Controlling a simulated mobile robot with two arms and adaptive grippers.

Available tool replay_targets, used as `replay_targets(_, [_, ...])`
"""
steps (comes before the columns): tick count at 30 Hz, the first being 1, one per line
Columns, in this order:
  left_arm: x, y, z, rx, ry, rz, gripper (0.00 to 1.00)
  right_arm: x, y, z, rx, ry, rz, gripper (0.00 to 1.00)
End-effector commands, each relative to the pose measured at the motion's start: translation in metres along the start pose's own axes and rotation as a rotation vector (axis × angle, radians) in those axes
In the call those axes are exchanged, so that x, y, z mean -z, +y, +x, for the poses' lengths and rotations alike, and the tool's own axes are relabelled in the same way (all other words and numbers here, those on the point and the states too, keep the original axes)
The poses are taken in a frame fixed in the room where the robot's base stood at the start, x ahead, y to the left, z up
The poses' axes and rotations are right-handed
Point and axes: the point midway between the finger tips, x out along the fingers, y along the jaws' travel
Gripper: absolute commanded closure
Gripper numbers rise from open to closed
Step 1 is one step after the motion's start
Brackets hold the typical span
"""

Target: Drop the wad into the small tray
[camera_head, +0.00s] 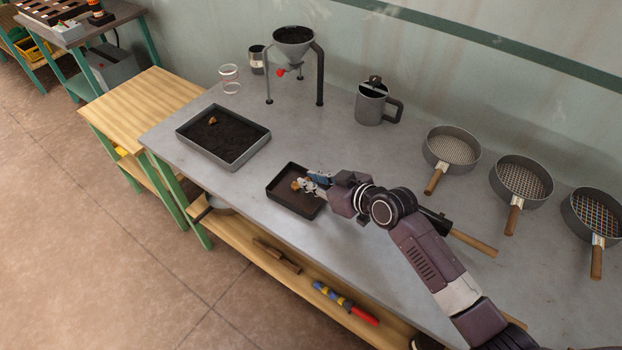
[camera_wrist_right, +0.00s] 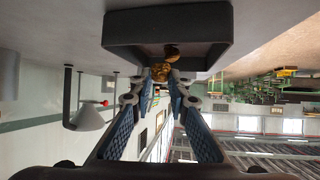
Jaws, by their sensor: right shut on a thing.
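My right gripper (camera_head: 305,184) is shut on the wad (camera_head: 296,185), a small crumpled golden-brown lump. It holds the wad over the small dark tray (camera_head: 284,200). In the right wrist view the wad (camera_wrist_right: 160,72) sits between the fingertips (camera_wrist_right: 158,80), with the small tray (camera_wrist_right: 122,30) just beyond. Another brown piece (camera_wrist_right: 172,52) shows against the tray in that view. I cannot tell whether the wad touches the tray. My left gripper is not in view.
A larger grey tray (camera_head: 184,133) of dark soil, with a brown lump (camera_head: 212,120), stands to the left. A funnel on a stand (camera_head: 293,45), a metal jug (camera_head: 370,103) and several sieves (camera_head: 452,150) stand around. The table between the trays is clear.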

Motion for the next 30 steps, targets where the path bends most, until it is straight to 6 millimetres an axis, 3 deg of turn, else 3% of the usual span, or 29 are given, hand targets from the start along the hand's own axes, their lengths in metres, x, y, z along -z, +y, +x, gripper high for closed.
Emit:
replay_targets(9, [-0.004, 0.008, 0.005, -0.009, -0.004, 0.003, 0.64, -0.004, 0.000, 0.003, 0.000, 0.000, 0.000, 0.91])
replay_targets(10, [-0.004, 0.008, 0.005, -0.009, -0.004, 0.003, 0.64, -0.004, 0.000, 0.003, 0.000, 0.000, 0.000, 0.83])
replay_targets(15, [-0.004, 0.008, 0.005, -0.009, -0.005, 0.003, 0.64, -0.004, 0.000, 0.003, 0.000, 0.000, 0.000, 0.65])
replay_targets(25, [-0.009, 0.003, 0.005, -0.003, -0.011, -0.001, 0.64, -0.005, 0.000, 0.001, 0.000, 0.000, 0.000, 0.64])
replay_targets(30, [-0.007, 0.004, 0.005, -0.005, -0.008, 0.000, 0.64, -0.006, 0.000, -0.017, -0.001, 0.000, -0.002, 0.64])
